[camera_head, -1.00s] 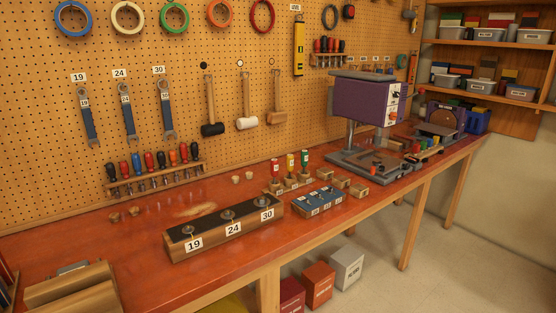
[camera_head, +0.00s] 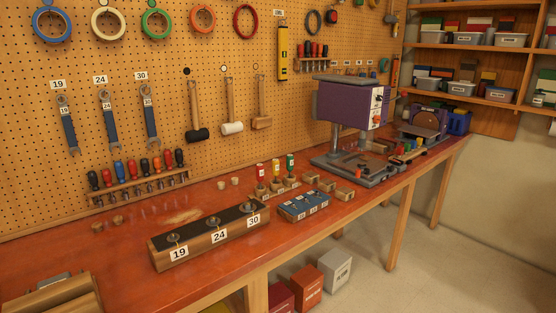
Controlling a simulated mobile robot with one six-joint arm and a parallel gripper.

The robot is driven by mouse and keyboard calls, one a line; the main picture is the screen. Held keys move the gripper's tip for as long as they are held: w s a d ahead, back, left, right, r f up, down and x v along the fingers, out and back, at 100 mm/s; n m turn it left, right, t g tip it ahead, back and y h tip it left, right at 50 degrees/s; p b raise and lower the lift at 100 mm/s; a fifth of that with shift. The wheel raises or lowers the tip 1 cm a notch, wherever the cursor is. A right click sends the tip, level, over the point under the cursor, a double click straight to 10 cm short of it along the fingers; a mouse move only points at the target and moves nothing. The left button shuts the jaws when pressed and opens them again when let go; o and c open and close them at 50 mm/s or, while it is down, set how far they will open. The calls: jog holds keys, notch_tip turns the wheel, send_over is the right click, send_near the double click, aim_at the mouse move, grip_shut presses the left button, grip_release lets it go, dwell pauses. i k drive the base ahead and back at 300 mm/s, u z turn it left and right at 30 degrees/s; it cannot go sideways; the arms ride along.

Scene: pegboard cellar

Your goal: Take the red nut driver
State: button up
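A red-handled driver (camera_head: 261,172) stands upright in a small wooden stand on the bench, left of a yellow-handled driver (camera_head: 276,169) and a green-handled driver (camera_head: 290,164). Each handle has a pale label, too small to read. The lower ends of the three are hidden in or behind the stand (camera_head: 284,189). Several more drivers with black, red, blue and orange handles hang in a wall rack (camera_head: 140,188) at the left; I cannot tell whether any is a nut driver. My gripper is not in view.
A long block marked 19, 24 and 30 (camera_head: 208,247) lies on the red bench (camera_head: 120,262), in front and left of the stand. A blue block (camera_head: 304,206) and small wooden blocks (camera_head: 326,185) sit close by. A purple drill press (camera_head: 345,105) stands to the right.

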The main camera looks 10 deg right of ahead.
aim_at(259, 167)
jog(key=i, duration=0.9)
jog(key=u, duration=0.05)
